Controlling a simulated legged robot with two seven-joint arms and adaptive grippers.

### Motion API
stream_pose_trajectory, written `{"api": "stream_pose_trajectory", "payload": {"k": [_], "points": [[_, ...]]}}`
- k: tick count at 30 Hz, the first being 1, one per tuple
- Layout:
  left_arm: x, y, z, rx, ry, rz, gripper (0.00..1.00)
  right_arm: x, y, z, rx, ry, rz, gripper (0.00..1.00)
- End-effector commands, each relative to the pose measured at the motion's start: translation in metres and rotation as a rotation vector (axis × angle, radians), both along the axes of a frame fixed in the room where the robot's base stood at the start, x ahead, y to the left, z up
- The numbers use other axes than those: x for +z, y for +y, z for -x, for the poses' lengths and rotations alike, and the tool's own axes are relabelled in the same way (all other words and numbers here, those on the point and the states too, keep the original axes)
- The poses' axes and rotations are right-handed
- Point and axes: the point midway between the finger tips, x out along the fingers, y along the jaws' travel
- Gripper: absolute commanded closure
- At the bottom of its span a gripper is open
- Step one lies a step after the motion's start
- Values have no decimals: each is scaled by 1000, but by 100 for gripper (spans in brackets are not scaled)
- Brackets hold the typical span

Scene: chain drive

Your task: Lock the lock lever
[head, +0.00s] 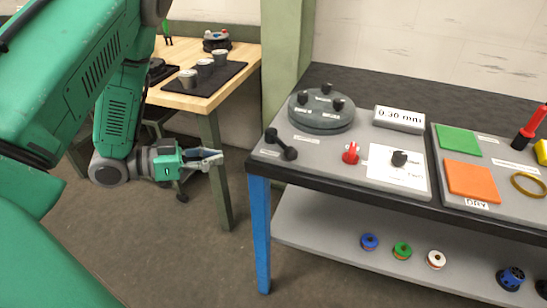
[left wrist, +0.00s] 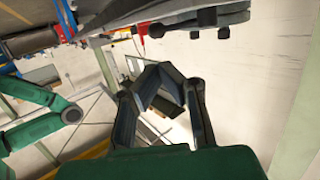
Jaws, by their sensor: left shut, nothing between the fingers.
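On the grey panel, a black lever (head: 281,145) with knobbed ends lies at the left front corner, and a small red lever-like part (head: 350,153) stands to its right. Their labels are too small to read, so I cannot tell which is the lock lever or its setting. My left gripper (head: 212,158) is shut and empty, left of the bench and apart from it. In the left wrist view its fingers (left wrist: 160,72) close together with nothing between them. My right gripper is not in view.
A round grey disc with black knobs (head: 321,111) sits behind the levers. A black knob (head: 399,158) stands on a white plate. A blue bench leg (head: 259,232) is below the near corner. A wooden table (head: 222,84) with cups stands behind my left arm.

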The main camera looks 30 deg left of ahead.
Motion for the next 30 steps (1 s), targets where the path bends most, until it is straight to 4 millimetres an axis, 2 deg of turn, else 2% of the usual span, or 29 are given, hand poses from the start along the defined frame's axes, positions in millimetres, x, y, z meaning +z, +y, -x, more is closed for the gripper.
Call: {"api": "stream_pose_trajectory", "payload": {"k": [6, 10, 24, 30], "points": [[1, -4, 0, -2, 0, -3, 100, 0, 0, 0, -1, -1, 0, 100], [-2, -9, -8, -3, 0, -3, 100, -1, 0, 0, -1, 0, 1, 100], [-20, -65, -81, -4, -1, -2, 100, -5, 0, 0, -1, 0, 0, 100], [-25, -82, -101, -2, 0, -5, 100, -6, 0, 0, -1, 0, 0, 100]]}}
